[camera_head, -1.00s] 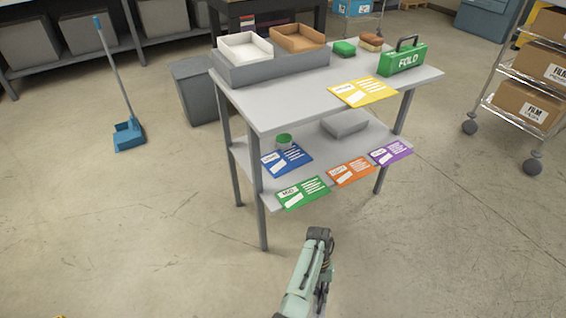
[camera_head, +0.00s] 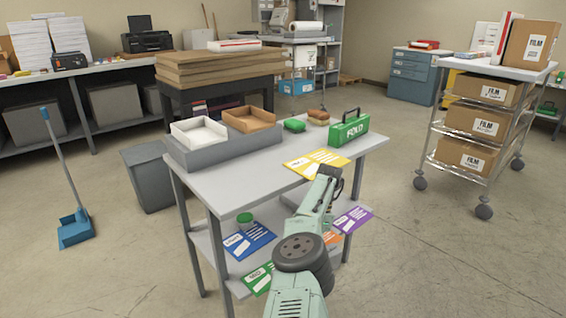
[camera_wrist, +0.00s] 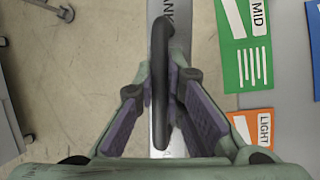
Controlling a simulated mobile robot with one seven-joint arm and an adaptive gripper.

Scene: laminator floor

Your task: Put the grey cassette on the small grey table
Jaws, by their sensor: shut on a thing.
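In the wrist view my gripper (camera_wrist: 163,103) is shut on the black handle (camera_wrist: 161,70) of a grey cassette (camera_wrist: 182,32). Only a narrow strip of the cassette shows, with dark letters ending in "ANK"; the rest is hidden behind the handle and fingers. In the head view a grey two-tier table (camera_head: 222,183) stands in front of me. My arm reaches up across its front right side. The gripper and cassette cannot be made out there. In the wrist view a green card (camera_wrist: 243,50) and an orange card (camera_wrist: 252,125) lie right of the cassette.
A bin (camera_head: 148,178) stands left, a wire cart (camera_head: 478,123) right.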

